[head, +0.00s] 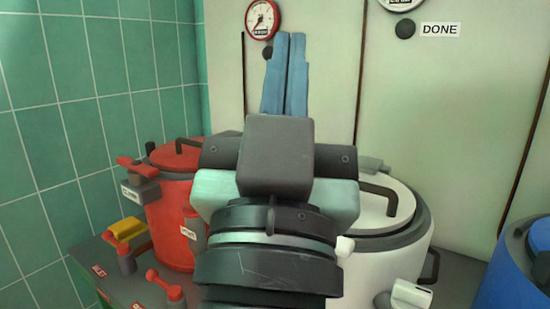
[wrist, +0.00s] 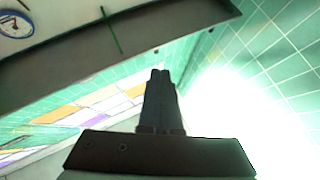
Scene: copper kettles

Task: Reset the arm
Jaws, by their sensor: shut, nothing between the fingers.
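My gripper (head: 284,75) stands raised in the middle of the head view, its two blue-grey fingers pointing up and lying side by side. It is shut and holds nothing. In the wrist view the fingers (wrist: 160,100) also lie together, with no object between them. My dark wrist and arm hide the middle of the scene in the head view, including parts of the red and white kettles behind.
A red kettle (head: 170,205) stands left, with a yellow-handled valve (head: 126,228) and a red lever (head: 165,284) near it. A white kettle (head: 405,215) and a blue vessel (head: 520,270) stand right. A red-rimmed gauge (head: 262,19) and a DONE label (head: 440,30) are on the back wall.

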